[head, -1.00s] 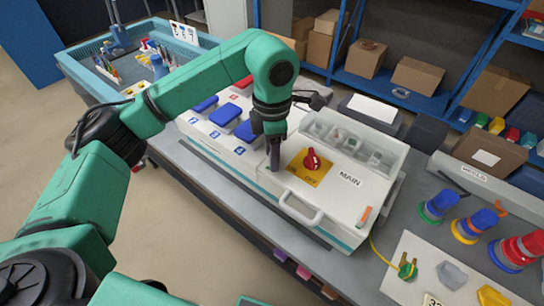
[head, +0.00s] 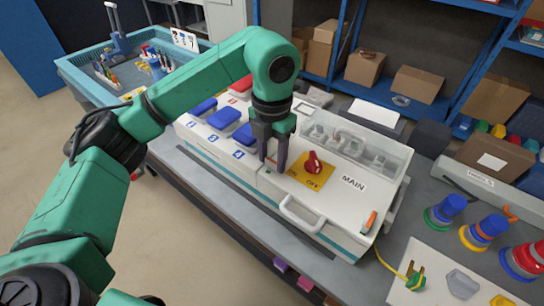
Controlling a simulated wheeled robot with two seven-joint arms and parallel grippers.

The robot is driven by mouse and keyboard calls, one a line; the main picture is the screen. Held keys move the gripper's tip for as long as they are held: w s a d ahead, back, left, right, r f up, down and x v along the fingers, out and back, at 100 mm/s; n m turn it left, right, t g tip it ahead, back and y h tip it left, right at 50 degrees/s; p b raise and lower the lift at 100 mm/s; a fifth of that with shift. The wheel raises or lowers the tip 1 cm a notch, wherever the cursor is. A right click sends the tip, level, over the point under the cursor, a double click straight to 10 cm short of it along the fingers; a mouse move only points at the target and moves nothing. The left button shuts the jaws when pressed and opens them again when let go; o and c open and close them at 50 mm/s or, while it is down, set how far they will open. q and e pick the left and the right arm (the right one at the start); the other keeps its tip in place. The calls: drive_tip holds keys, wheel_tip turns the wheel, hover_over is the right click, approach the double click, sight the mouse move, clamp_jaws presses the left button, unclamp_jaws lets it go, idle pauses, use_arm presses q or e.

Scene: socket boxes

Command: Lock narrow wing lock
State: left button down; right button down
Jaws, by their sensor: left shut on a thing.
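My left gripper (head: 273,168) points down onto the top of the white socket box (head: 320,206), left of the yellow ON/OFF plate. Both dark fingers show, one at each side of a narrow gap. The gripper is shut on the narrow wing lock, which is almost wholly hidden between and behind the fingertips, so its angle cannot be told. My right gripper is not in view.
A red rotary switch (head: 313,162) on a yellow plate (head: 312,178) stands close right of the fingers. Blue socket lids (head: 223,118) lie to the left. A white handle (head: 298,216) is in front. A clear cover (head: 355,140) stands behind.

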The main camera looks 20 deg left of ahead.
sight(272, 161)
use_arm(q)
drive_tip(key=shift+r, duration=0.1)
idle(0.3)
drive_tip(key=shift+c, duration=1.8)
unclamp_jaws()
drive_tip(key=shift+r, duration=0.35)
wheel_tip(272, 161, up, 14)
drive_tip(key=p, duration=0.2)
drive_tip(key=shift+f, duration=0.15)
